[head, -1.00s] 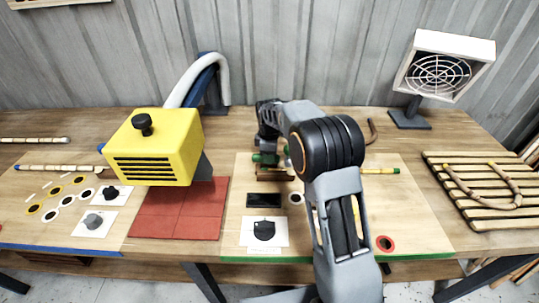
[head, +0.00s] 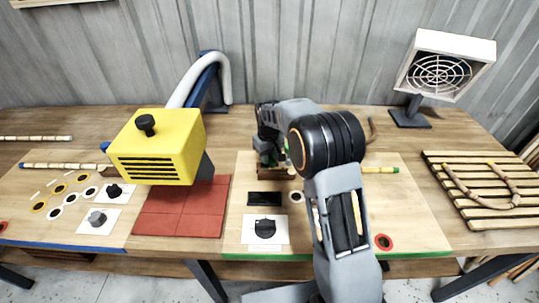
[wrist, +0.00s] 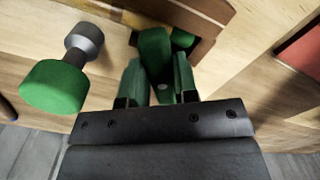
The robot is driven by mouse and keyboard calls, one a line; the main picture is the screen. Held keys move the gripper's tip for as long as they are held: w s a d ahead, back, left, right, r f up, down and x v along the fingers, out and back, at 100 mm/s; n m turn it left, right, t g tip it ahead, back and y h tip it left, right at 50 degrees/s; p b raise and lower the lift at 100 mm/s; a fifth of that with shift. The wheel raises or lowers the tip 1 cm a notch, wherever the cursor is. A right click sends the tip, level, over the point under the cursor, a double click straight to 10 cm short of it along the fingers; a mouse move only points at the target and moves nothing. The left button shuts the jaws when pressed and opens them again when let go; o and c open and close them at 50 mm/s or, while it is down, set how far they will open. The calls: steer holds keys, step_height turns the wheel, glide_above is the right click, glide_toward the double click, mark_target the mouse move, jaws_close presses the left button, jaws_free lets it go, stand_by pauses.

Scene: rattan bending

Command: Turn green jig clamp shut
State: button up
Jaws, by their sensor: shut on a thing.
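The green clamp handle (wrist: 155,52) stands between the two fingers of my gripper (wrist: 158,82) in the wrist view. The fingers are shut on it. A second green piece (wrist: 183,38) shows just behind it, beside the brown wooden jig block (wrist: 195,18). A green knob on a grey stem (wrist: 55,86) lies to the left, apart from the fingers. In the head view the jig (head: 277,172) sits on the light board at the bench's middle. My arm hides much of it there, and the fingers are hard to make out.
A yellow heater box (head: 158,150) stands left, above a red mat (head: 170,218). A black block (head: 265,199) and a white card with a dark dial (head: 264,243) lie before the jig. A slatted rack (head: 480,215) and a fan (head: 440,70) stand right.

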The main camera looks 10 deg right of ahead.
steer(key=m, duration=0.6)
steer(key=shift+a, duration=0.35)
steer(key=shift+m, duration=0.5)
steer(key=o, duration=0.9)
step_height(320, 180, up, 14)
steer(key=shift+f+p, duration=0.1)
steer(key=shift+p, duration=0.2)
